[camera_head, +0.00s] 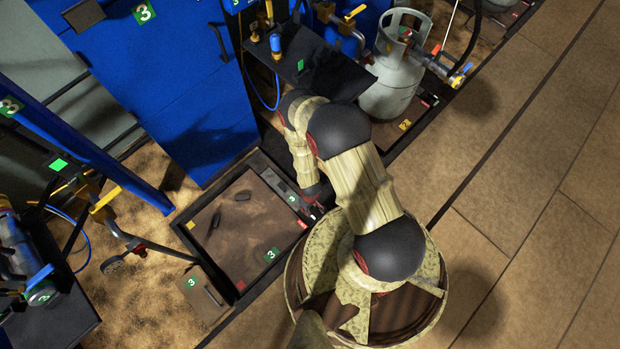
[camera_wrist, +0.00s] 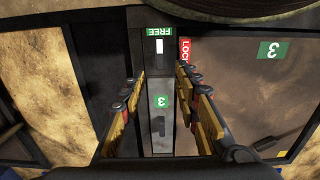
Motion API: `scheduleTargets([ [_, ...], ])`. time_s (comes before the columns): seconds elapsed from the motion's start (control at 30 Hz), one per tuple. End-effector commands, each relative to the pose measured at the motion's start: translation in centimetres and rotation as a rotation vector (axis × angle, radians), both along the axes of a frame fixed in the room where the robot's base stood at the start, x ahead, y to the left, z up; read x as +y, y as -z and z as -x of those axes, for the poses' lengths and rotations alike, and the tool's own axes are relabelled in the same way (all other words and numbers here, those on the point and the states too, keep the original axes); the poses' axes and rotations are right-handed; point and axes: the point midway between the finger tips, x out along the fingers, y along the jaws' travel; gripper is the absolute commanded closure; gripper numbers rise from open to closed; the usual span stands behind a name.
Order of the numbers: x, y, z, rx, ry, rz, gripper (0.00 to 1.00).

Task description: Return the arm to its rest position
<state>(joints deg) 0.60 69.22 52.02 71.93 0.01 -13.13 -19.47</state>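My arm (camera_head: 362,190) reaches down from the right side of my base, bent at the elbow, in the head view. My gripper (camera_head: 318,200) is low by the right edge of a floor scale frame, partly hidden by the arm. In the wrist view my gripper (camera_wrist: 160,78) is open, its two fingers apart with nothing held between them. A narrow grey panel (camera_wrist: 160,115) with a green "3" label lies below and between the fingers. Green FREE and red LOCK labels are just past the fingertips.
The scale platform (camera_head: 240,250) in its dark frame is left of my gripper. A blue cabinet (camera_head: 175,95) stands behind it. A grey gas cylinder (camera_head: 392,85) stands close beyond my arm. Tiled floor (camera_head: 540,190) on the right is clear.

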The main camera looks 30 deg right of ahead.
Motion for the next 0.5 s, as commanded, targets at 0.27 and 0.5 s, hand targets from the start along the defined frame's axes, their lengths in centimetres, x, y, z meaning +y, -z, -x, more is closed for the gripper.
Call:
scheduleTargets([
  [0.27, 0.00, -0.79, 0.00, 0.000, 0.000, 0.000, 0.68],
  [0.5, 0.00, -0.77, -0.02, 0.000, 0.000, 0.000, 0.68],
])
